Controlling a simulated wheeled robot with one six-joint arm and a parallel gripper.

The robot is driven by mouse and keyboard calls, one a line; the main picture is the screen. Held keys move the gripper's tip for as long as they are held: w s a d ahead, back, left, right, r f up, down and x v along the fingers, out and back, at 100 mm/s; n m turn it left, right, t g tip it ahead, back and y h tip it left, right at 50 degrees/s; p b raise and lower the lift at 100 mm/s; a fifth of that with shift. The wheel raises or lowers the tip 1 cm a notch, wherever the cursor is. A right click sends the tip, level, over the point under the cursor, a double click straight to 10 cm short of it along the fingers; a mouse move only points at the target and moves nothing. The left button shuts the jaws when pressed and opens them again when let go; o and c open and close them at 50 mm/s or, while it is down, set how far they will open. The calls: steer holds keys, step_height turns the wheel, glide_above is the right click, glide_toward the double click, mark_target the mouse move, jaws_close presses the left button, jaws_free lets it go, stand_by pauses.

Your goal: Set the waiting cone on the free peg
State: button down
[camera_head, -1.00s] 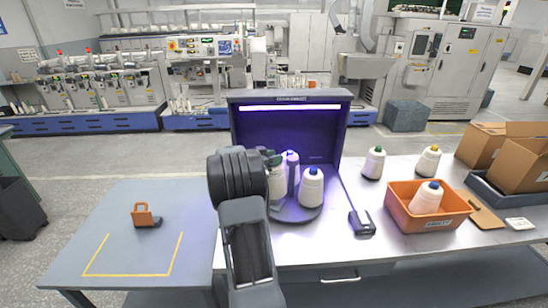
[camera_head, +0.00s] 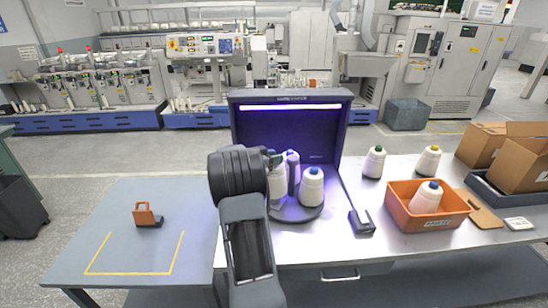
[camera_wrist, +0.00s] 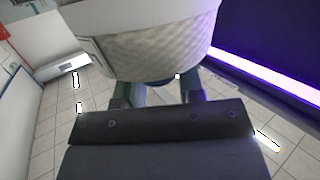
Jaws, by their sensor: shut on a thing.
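My gripper (camera_head: 272,158) is at the round tray's left side, in front of the purple-lit booth. It is shut on a white cone (camera_head: 277,187), which looks upright and is partly hidden by my arm. In the wrist view the cone (camera_wrist: 150,48) fills the top, with the finger tips (camera_wrist: 158,92) against it. Whether its base touches the tray is not clear. A white cone with a blue tip (camera_head: 312,187) stands on the round tray (camera_head: 300,215), to the right. A purple-lit cone (camera_head: 292,172) stands behind. No free peg is visible; my arm covers the tray's left part.
The booth (camera_head: 340,135) walls the tray's back and sides. Right of it are a dark device (camera_head: 361,222), two standing cones (camera_head: 374,162) (camera_head: 428,160) and an orange bin (camera_head: 400,213) holding a cone. An orange-handled block (camera_head: 148,215) sits on the left table.

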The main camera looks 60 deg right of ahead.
steer(key=shift+f, duration=0.4)
steer(key=shift+f+b, duration=0.4)
steer(key=shift+f, duration=1.6)
stand_by(1.3)
steer(key=c, duration=0.7)
jaws_free()
steer(key=shift+o, duration=0.2)
steer(key=shift+f, duration=0.1)
steer(key=b+v, duration=0.2)
steer(key=v, duration=1.2)
steer(key=shift+d, duration=0.15)
